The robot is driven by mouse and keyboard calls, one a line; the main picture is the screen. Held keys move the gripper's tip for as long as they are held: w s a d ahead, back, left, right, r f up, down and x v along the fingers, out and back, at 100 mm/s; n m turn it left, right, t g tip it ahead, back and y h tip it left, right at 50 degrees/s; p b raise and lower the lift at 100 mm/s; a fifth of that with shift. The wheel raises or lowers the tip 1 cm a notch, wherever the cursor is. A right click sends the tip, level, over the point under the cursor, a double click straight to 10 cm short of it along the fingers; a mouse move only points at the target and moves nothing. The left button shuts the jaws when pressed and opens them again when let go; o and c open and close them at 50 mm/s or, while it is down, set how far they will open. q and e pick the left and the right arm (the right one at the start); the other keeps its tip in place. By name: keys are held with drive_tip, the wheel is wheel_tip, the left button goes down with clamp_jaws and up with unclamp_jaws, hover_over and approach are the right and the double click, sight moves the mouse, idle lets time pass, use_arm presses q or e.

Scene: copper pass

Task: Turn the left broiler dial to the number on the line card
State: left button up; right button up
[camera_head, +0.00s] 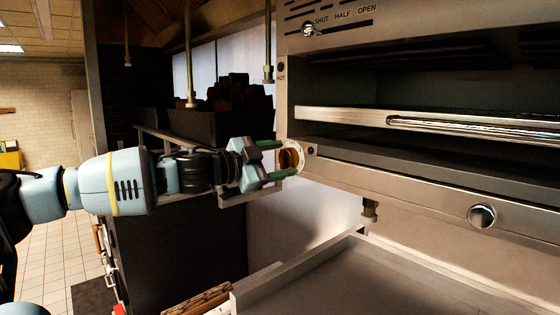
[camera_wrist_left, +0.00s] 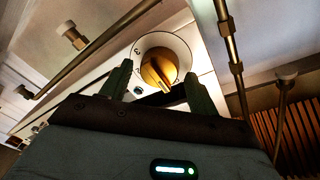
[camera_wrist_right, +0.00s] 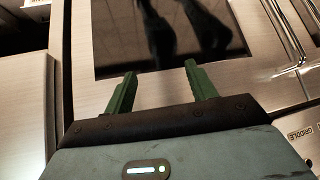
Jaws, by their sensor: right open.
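The left broiler dial (camera_head: 290,158) is a brass-coloured knob on a round white plate at the left end of the broiler front. In the left wrist view the knob (camera_wrist_left: 158,70) shows with dark marks on its plate; a 3 seems to show at the left. My left gripper (camera_head: 278,160) is open at the dial, one finger on each side of the knob, with gaps showing between fingers and knob. My right gripper (camera_wrist_right: 157,88) is open and empty; it shows only in the right wrist view. I cannot make out a line card in any view.
The steel broiler (camera_head: 430,192) fills the right, with a chrome handle bar (camera_head: 470,128) and a round chrome knob (camera_head: 482,215). A slider marked SHUT, HALF, OPEN (camera_head: 310,29) is above. A steel tray (camera_head: 350,275) lies below. A dark glossy panel (camera_wrist_right: 170,35) faces my right gripper.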

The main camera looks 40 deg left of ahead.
use_arm(q)
drive_tip(key=c, duration=0.8)
use_arm(e)
drive_tip(key=shift+s+f, duration=0.35)
drive_tip(key=shift+s, duration=0.35)
use_arm(q)
drive_tip(key=shift+m, duration=0.4)
use_arm(e)
drive_tip(key=shift+w+r, duration=0.1)
drive_tip(key=shift+w, duration=0.05)
use_arm(q)
drive_tip(key=m, duration=0.2)
drive_tip(key=shift+m, duration=0.4)
drive_tip(key=m, duration=0.4)
drive_tip(key=shift+r+g+y, duration=0.1)
drive_tip(key=shift+g+y, duration=0.3)
drive_tip(key=m+y, duration=0.1)
drive_tip(key=m, duration=0.5)
drive_tip(key=shift+d+r, duration=0.1)
drive_tip(key=shift+m+y, duration=0.3)
drive_tip(key=shift+m, duration=0.8)
drive_tip(key=shift+r+m, duration=0.1)
drive_tip(key=shift+m, duration=0.9)
use_arm(e)
drive_tip(key=shift+w, duration=0.25)
use_arm(q)
drive_tip(key=shift+y, duration=0.3)
drive_tip(key=shift+r, duration=0.1)
use_arm(e)
drive_tip(key=shift+s, duration=0.1)
